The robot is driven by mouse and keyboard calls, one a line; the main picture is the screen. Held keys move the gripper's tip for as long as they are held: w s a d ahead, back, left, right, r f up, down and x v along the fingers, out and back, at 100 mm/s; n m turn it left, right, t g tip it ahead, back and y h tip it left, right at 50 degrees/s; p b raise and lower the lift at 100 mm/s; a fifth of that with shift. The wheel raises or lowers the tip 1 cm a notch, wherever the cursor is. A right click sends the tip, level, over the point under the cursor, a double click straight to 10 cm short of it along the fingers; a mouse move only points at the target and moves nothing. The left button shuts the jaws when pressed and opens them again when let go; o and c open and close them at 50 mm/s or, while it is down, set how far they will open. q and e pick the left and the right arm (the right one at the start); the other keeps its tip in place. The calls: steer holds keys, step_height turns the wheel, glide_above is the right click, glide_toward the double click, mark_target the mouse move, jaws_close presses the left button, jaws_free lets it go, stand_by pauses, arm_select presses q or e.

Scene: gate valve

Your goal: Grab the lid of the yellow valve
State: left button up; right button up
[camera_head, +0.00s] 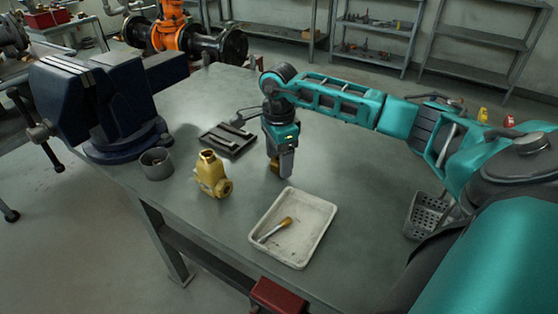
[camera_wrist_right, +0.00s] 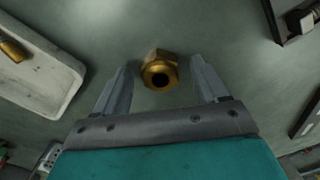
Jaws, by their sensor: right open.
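The yellow valve body (camera_head: 211,175), brass coloured and open at its top, stands on the grey table. Its lid, a brass hex piece (camera_wrist_right: 159,70) with a dark round hole, lies on the table in the right wrist view. In the head view the lid (camera_head: 275,168) shows only partly, behind my right gripper. My right gripper (camera_wrist_right: 164,84) is open, with its fingers on either side of the lid and pointing down at it in the head view (camera_head: 281,168). I cannot tell whether the fingers touch the lid. My left gripper is not in view.
A dark tray (camera_head: 228,141) lies behind the valve. A grey cup (camera_head: 156,164) and a blue vise (camera_head: 100,105) stand to the left.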

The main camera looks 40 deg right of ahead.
steer(key=shift+f, duration=0.1)
steer(key=shift+c, duration=0.3)
steer(key=c, duration=1)
steer(key=shift+c, duration=0.5)
